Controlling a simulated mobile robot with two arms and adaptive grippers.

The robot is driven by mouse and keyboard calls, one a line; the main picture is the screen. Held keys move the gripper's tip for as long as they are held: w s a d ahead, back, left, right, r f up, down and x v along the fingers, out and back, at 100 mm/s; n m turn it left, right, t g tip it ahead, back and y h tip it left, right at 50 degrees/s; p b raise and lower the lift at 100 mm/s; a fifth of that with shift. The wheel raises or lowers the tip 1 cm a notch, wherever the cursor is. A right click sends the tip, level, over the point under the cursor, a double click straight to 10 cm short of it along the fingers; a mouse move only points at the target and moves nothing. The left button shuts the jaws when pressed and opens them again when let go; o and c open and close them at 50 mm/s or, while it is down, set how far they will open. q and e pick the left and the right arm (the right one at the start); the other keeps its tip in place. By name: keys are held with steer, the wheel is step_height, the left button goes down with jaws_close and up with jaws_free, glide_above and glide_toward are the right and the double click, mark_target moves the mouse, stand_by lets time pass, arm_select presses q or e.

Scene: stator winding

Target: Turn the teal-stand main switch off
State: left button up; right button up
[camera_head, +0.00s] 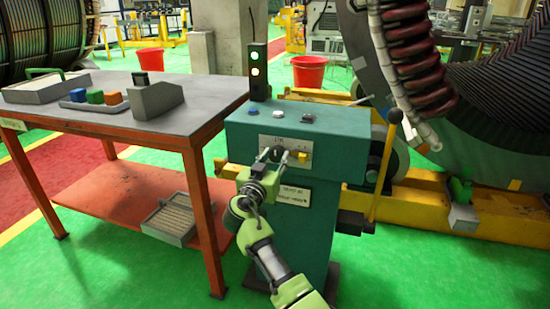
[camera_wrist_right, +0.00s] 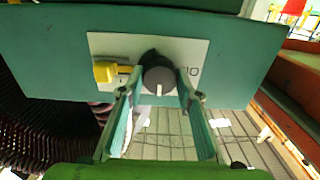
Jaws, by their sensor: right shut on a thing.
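The teal stand (camera_head: 318,215) stands at the middle of the head view. Its main switch is a round black knob (camera_wrist_right: 158,73) on a pale front plate, with a white mark pointing down in the right wrist view, toward the gripper. My right gripper (camera_head: 274,156) reaches up to the plate from below. In the wrist view its two fingers (camera_wrist_right: 158,92) lie on both sides of the knob, shut on it. The fingers largely hide the knob in the head view. My left gripper is not in view.
A yellow switch (camera_wrist_right: 105,72) sits close beside the knob. A grey-topped table (camera_head: 120,122) with blocks is at left.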

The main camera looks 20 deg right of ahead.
steer(key=shift+n, duration=0.4)
steer(key=n, duration=0.6)
steer(key=shift+r, duration=0.1)
steer(key=n+p, duration=0.1)
steer(key=n, duration=0.1)
steer(key=shift+w+n, duration=0.1)
steer(key=shift+n, duration=0.2)
steer(key=shift+n+p, duration=0.4)
steer(key=shift+n, duration=0.1)
steer(key=n+p, duration=0.3)
steer(key=n, duration=0.3)
steer(key=shift+n, duration=0.4)
arm_select(q)
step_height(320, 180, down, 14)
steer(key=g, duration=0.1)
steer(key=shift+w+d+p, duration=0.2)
steer(key=shift+p, duration=0.25)
arm_select(e)
steer(key=shift+n, duration=0.5)
steer(key=o, duration=1.1)
steer(key=shift+a, duration=0.1)
